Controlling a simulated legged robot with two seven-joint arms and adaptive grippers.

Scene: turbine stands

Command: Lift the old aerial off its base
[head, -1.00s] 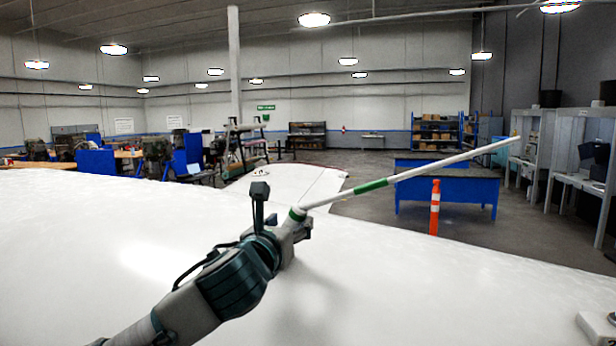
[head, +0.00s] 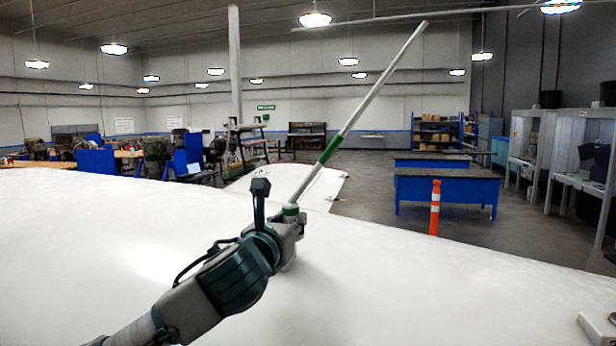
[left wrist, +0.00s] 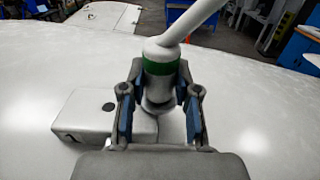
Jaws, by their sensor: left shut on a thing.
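The old aerial (head: 359,112) is a long white rod with a green band, tilted up to the right in the head view. Its lower end, with a green ring, is at my left gripper (head: 290,226). In the left wrist view the aerial's foot (left wrist: 161,68) stands between the fingers of my left gripper (left wrist: 160,110), which is shut on it. A white block-like base (left wrist: 90,112) lies on the white surface just left of and below the foot. Whether the foot is clear of the base cannot be told. My right gripper is not in view.
The broad white curved surface (head: 420,285) lies under my arm and is mostly bare. A small pale block (head: 598,328) sits at its lower right. Beyond the far edge stand an orange post (head: 435,208) and blue benches (head: 447,190).

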